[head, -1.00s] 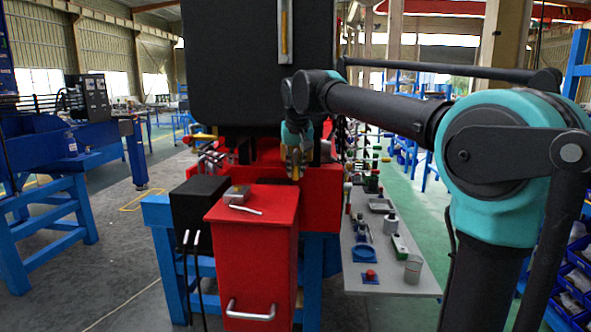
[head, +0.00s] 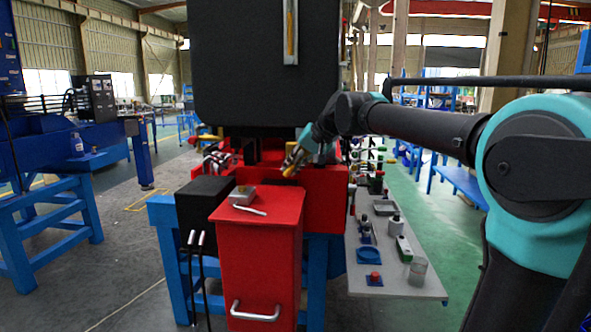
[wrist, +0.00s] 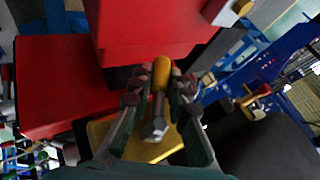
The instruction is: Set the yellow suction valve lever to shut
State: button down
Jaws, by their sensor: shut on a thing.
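In the wrist view a lever with a rounded yellow grip (wrist: 161,70) and a grey metal shank runs between my fingers. My gripper (wrist: 160,80) is shut on this yellow lever, with a fingertip on each side of the grip. A hexagonal metal end (wrist: 154,130) shows nearer the camera, over a yellow plate (wrist: 140,148). In the head view my gripper (head: 291,167) is tilted down to the left at the red machine body (head: 325,187). The lever is mostly hidden there, and its exact setting cannot be read.
A large black block (head: 265,75) rises behind my gripper. A grey bench (head: 390,275) with small parts is at right.

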jog(key=shift+a+r+m+t+y, duration=0.15)
jog(key=shift+a+r+m+y, duration=0.1)
jog(key=shift+y, duration=0.5)
jog(key=shift+a+r+m+t+y, duration=0.15)
jog(key=shift+a+r+y, duration=0.1)
jog(key=shift+y, duration=0.55)
jog(key=shift+a+r+m+t+y, duration=0.1)
jog(key=shift+a+r+m+y, duration=0.15)
jog(key=shift+y, duration=0.5)
jog(key=c, duration=1.4)
grip_release()
jog(key=shift+c, duration=0.2)
jog(key=shift+d, duration=0.1)
jog(key=v, duration=1.2)
jog(key=shift+f, duration=0.1)
